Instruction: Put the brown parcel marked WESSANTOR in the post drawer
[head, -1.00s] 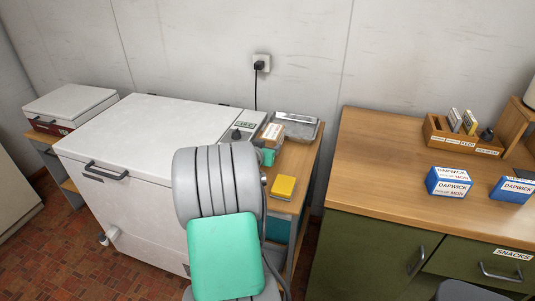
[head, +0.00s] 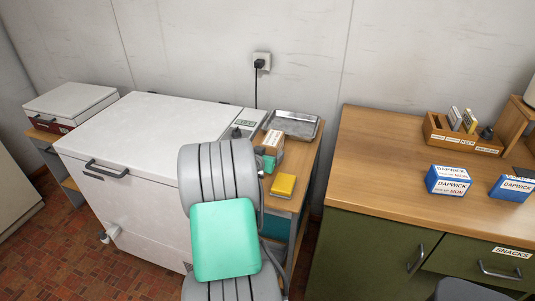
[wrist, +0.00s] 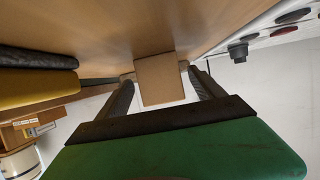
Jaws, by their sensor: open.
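A small brown parcel with a white label (head: 273,141) stands on the narrow wooden stand beside the white chest; its print is too small to read. In the wrist view the brown box (wrist: 160,80) lies between my two open fingers, with a gap showing on each side. My gripper (wrist: 163,88) is open around it; in the head view its teal part shows just below the parcel, and my arm hides much of the stand's front. I see no drawer marked for post; the one readable drawer (head: 497,266) on the green cabinet says SNACKS.
A metal tray (head: 293,124) sits behind the parcel and a yellow box (head: 283,184) in front of it. The white chest (head: 150,130) is left. Blue DAPWICK boxes (head: 448,181) and a wooden organiser (head: 462,140) stand on the right counter (head: 385,155), whose left part is clear.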

